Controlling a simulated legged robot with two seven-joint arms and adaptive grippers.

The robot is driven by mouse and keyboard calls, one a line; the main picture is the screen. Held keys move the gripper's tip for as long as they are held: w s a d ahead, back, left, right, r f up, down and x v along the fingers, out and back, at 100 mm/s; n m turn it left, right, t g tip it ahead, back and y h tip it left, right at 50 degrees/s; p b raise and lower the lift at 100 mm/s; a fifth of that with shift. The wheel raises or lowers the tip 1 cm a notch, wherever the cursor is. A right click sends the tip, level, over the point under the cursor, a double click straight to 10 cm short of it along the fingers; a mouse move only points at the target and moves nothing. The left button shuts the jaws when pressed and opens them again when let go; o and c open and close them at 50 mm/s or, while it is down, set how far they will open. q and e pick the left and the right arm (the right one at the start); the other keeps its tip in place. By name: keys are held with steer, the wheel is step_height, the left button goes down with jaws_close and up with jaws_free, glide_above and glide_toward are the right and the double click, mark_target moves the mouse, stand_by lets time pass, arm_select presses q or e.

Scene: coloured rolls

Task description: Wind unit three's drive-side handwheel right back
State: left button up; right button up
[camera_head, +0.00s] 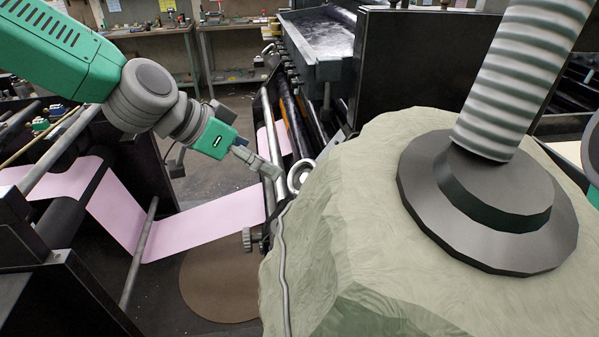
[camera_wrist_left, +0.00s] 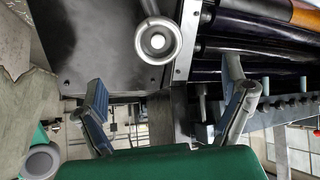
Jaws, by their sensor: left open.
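A small silver ring-shaped wheel (camera_head: 300,177) shows beside the press rollers in the head view, partly hidden by the grey-green bulk. A silver round end with a hollow centre shows in the left wrist view (camera_wrist_left: 157,41), above and between my fingers; I cannot tell whether it is the same part. A dark ridged knob (camera_head: 247,240) sits lower on the near end of the rollers. My left gripper (camera_head: 270,170) is open, its tips close to the ring in the head view. In the wrist view my left gripper (camera_wrist_left: 166,80) has its fingers apart with nothing between them. My right gripper is out of view.
A large grey-green bulk (camera_head: 350,230) with a black flange (camera_head: 490,200) and ribbed hose (camera_head: 515,75) fills the right side. A pink web (camera_head: 205,222) runs to the rollers (camera_head: 275,125). Dark side frames stand at left. Floor shows behind the web.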

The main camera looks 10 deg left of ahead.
mark_target(299, 178)
arm_select(q)
steer(key=x, duration=0.8)
steer(key=d+x, duration=0.1)
steer(key=x, duration=0.3)
steer(key=shift+d+r, duration=0.1)
steer(key=shift+d, duration=0.1)
steer(key=shift+a, duration=0.7)
steer(key=c, duration=1.1)
steer(key=shift+s+d, duration=0.1)
steer(key=shift+d, duration=0.25)
steer(key=shift+c, duration=0.3)
steer(key=shift+a, duration=0.1)
